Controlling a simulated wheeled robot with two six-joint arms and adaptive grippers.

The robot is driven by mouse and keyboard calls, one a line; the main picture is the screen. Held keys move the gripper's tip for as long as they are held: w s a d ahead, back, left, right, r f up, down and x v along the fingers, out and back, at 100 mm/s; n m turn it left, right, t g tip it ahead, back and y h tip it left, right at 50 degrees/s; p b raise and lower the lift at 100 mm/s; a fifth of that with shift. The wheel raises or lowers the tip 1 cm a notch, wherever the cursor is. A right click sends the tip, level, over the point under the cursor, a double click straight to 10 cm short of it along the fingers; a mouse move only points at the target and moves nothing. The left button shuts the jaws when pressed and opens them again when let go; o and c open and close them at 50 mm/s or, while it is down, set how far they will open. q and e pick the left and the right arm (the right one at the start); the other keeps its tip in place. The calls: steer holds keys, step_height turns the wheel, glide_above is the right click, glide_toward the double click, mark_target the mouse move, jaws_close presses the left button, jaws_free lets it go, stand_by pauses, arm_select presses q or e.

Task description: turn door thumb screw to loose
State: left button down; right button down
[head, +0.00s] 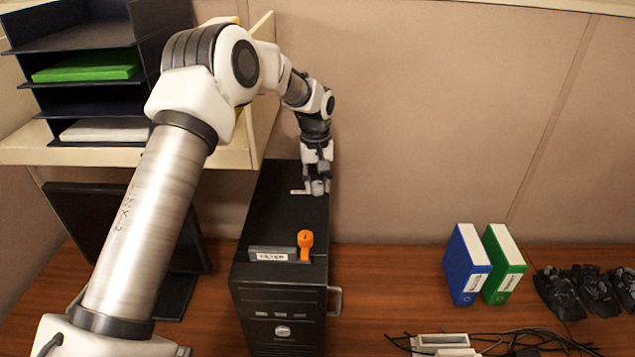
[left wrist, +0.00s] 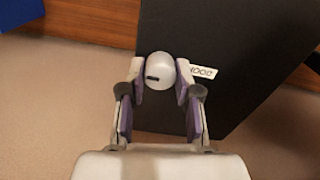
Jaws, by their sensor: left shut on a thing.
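The door thumb screw (head: 318,187) is a light grey round knob on top of the black computer case (head: 285,225), near its far right corner. In the left wrist view the knob (left wrist: 161,70) has a short dark mark towards its left side. A white label (left wrist: 203,72) beside it reads DOOR, upside down there. My left gripper (head: 318,180) reaches down over the knob. In the left wrist view its two purple-padded fingers (left wrist: 160,80) are closed on either side of the knob. My right gripper is not in view.
An orange lever (head: 305,243) and a FILTER label (head: 271,255) sit at the case's front top edge. A shelf with a paper tray (head: 85,75) stands at the left. Blue (head: 467,265) and green (head: 505,265) binders stand to the right. Cables (head: 500,340) lie in front.

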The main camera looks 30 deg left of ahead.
mark_target(316, 183)
arm_select(q)
steer(key=shift+s+f+n, duration=0.15)
steer(key=shift+n, duration=0.15)
steer(key=c, duration=0.8)
jaws_free()
step_height(316, 183, up, 12)
steer(key=shift+a, duration=0.1)
